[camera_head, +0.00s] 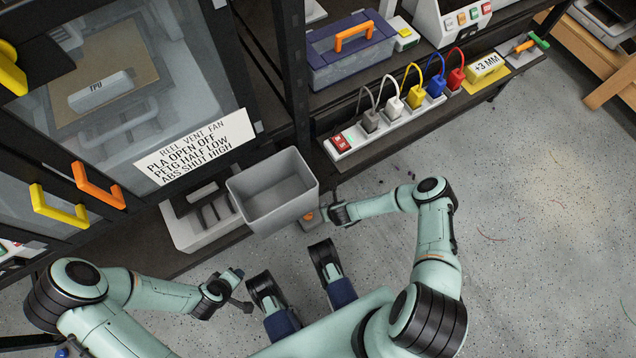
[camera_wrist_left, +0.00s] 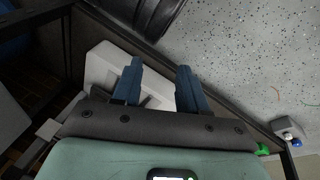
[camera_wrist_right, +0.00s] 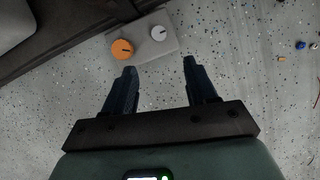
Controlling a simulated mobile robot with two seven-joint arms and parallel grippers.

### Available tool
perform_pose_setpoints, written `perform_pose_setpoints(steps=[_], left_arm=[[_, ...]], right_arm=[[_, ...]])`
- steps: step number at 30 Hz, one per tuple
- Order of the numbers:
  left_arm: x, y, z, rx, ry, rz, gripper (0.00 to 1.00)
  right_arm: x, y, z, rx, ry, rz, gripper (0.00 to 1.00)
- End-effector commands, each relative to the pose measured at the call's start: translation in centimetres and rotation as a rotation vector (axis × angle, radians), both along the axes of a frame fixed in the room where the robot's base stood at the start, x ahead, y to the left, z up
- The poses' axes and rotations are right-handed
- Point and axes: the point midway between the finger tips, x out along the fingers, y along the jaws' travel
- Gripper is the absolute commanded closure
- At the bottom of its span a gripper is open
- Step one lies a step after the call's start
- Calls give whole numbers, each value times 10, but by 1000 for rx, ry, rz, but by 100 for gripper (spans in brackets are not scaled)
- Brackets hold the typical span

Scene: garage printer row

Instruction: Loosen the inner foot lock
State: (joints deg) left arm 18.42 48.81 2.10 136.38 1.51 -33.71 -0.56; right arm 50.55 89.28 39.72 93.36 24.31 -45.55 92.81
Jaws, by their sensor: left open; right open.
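A small grey plate (camera_wrist_right: 145,42) lies at the foot of the dark frame in the right wrist view. Which of these is the inner foot lock is not labelled. In the head view the orange knob (camera_head: 308,216) shows just below the grey bin. My right gripper (camera_wrist_right: 160,67) is open and empty, its fingertips close to the plate's near edge. My left gripper (camera_wrist_left: 161,68) is open and empty, with a white unit (camera_wrist_left: 110,70) beyond its fingers.
A grey open bin (camera_head: 272,192) stands at the rack front, beside a white base (camera_head: 195,225). A power strip (camera_head: 395,120) with coloured plugs runs along the lower shelf. The speckled floor at right is mostly clear.

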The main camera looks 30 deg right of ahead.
Motion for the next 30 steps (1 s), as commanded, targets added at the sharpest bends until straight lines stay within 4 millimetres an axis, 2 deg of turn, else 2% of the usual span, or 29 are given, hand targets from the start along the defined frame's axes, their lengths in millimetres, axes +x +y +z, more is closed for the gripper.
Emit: perform_pose_setpoints(steps=[5,9,21,30], left_arm=[[0,3,-8,5,4,5,57],[0,9,-25,16,13,15,57],[-69,18,-79,3,242,28,57],[-106,22,-97,-6,365,39,57]], right_arm=[[3,0,-11,1,2,-4,43],[11,-1,-33,0,1,-1,43],[36,-3,-91,0,0,0,43],[49,-5,-120,1,0,1,43]])
